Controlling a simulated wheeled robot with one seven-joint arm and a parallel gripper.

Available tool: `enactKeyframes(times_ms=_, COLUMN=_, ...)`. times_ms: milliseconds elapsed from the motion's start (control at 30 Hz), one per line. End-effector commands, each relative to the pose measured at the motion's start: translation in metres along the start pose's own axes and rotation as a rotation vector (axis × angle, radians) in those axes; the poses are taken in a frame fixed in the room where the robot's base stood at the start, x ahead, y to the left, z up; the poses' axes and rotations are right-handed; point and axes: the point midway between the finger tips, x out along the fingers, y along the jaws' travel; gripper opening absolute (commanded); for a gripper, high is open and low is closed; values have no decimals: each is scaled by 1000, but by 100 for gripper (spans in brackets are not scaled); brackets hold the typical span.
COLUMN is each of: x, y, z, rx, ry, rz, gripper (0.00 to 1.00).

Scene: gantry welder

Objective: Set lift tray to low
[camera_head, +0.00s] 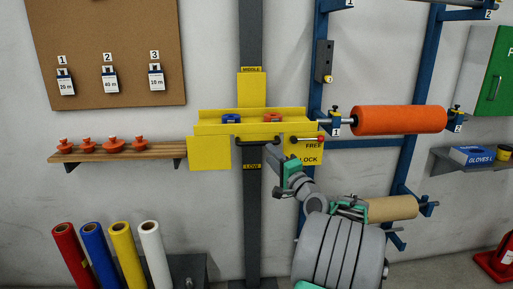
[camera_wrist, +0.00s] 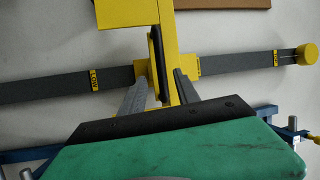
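The yellow lift tray (camera_head: 215,128) sits on a dark vertical column (camera_head: 252,215), between the MIDDLE label (camera_head: 251,69) above and the LOW label (camera_head: 252,166) just below it. A black bar handle (camera_head: 250,141) runs along its front; it also shows in the wrist view (camera_wrist: 155,50). A lever (camera_head: 307,139) lies about level beside the FREE and LOCK words on the right plate. My gripper (camera_head: 277,150) is at the handle's right end. In the wrist view my gripper's fingers (camera_wrist: 162,78) are apart, one on each side of the handle; contact cannot be told.
A blue and a red item lie in the tray. A wooden shelf (camera_head: 120,151) with red-orange pieces is at left, above several coloured rolls (camera_head: 100,250). A blue rack (camera_head: 415,120) with an orange roll (camera_head: 400,119) stands right. The column below the tray looks clear.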

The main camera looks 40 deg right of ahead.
Motion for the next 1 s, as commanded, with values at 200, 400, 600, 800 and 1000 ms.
enactKeyframes(times_ms=200, x=18, y=-4, z=6, rx=89, ry=-4, rz=-11, gripper=38)
enactKeyframes(times_ms=400, x=57, y=-4, z=5, rx=85, ry=-3, rz=-9, gripper=38)
enactKeyframes(times_ms=600, x=79, y=-3, z=3, rx=84, ry=1, rz=-7, gripper=38)
enactKeyframes(times_ms=800, x=80, y=-2, z=2, rx=83, ry=3, rz=-7, gripper=38)
enactKeyframes(times_ms=1000, x=80, y=-2, z=2, rx=82, ry=3, rz=-7, gripper=26)
